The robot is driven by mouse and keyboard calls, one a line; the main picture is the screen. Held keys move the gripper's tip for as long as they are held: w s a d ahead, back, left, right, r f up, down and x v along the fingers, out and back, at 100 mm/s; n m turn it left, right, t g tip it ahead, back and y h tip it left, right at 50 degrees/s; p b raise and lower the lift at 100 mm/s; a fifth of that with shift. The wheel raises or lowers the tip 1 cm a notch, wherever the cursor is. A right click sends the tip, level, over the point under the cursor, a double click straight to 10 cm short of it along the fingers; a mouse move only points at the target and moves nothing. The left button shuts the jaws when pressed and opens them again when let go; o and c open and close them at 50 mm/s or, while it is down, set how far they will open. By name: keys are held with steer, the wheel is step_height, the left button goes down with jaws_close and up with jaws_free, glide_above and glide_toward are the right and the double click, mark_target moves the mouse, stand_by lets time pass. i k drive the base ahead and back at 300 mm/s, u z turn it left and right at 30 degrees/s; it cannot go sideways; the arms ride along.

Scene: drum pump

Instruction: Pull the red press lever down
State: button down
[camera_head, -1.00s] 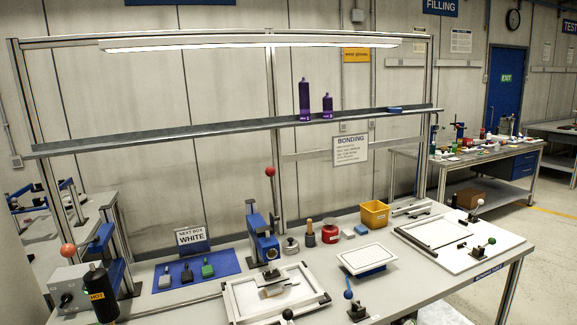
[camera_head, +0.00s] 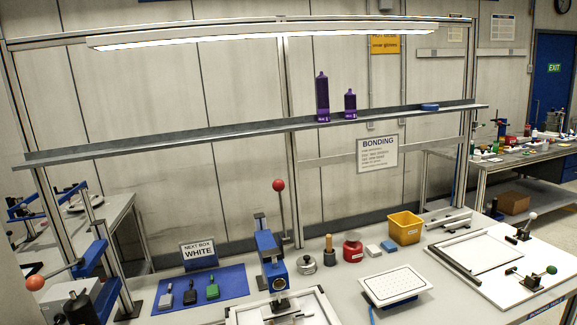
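A blue press (camera_head: 270,254) stands near the middle of the bench. Its lever rises up and slightly left, ending in a red ball knob (camera_head: 278,185); the lever is close to upright. Its ram points down over a white framed fixture (camera_head: 322,305), which the bottom edge of the picture cuts off. At the far left another blue press (camera_head: 92,258) has a lever pointing out to the left, with an orange-red ball knob (camera_head: 35,282). My gripper is not in view.
A shelf (camera_head: 200,138) with purple bottles (camera_head: 322,98) spans above the bench. A post (camera_head: 290,150) stands just behind the red knob. A blue mat (camera_head: 230,284) lies left of the middle press; a silver pot (camera_head: 306,264) and yellow bin (camera_head: 405,228) stand right. Space before the lever looks clear.

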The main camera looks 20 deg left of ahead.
mark_target(279, 185)
steer(key=u, duration=0.2)
steer(key=i, duration=1.25)
steer(key=u, duration=1)
steer(key=i, duration=0.55)
steer(key=u, duration=0.35)
steer(key=k, duration=0.9)
steer(key=u, duration=0.2)
steer(key=i, duration=0.9)
steer(key=z, duration=0.1)
